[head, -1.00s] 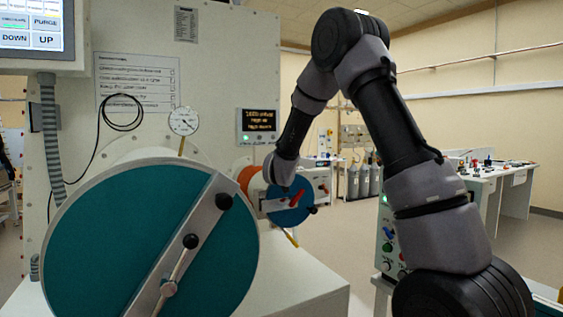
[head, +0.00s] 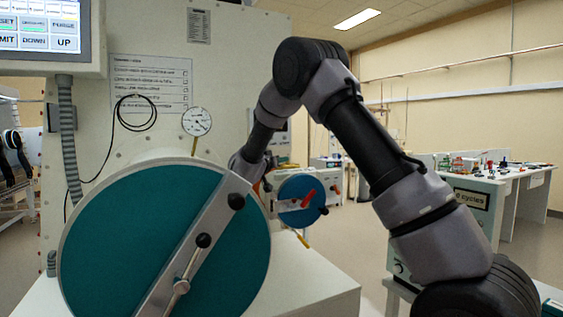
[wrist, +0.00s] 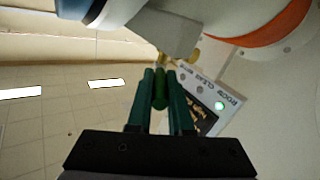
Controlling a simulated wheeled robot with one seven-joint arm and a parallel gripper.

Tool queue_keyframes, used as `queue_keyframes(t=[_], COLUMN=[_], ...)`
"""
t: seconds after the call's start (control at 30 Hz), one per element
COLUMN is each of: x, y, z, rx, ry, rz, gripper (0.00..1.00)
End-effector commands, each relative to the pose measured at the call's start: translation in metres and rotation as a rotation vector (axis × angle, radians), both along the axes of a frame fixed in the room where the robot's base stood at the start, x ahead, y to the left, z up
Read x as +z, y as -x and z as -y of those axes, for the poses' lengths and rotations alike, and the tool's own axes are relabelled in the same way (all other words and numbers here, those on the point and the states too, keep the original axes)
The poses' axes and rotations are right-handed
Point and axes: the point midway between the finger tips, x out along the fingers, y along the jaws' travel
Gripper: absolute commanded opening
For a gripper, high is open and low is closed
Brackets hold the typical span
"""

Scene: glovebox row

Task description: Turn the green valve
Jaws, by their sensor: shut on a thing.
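The green valve's handle (wrist: 160,92) is a short green bar in the wrist view, just below a brass fitting (wrist: 190,60). My gripper (wrist: 160,78) has its two dark green fingers on either side of the handle, shut on it. In the head view the end of my arm reaches behind the upper right edge of the large teal round door (head: 130,245). That door hides my fingers and the valve there.
A grey block (wrist: 165,32) and a white cylinder with an orange ring (wrist: 265,30) are close to my fingers. A display panel with a green light (wrist: 218,105) is to the right. A smaller blue round door (head: 300,205) with a red handle stands behind.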

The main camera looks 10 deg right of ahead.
Motion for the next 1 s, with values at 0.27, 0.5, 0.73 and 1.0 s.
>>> queue_keyframes(t=[0.27,0.5,0.73,1.0], x=[0.001,0.001,0.004,0.047], y=[0.0,0.0,0.0,0.0], z=[-0.001,0.0,0.0,0.0], rx=[0.002,0.001,0.0,0.002], ry=[0.0,0.0,-0.001,-0.003], rz=[0.003,0.002,0.003,0.006], gripper=[0.0,0.48,0.48,0.48])
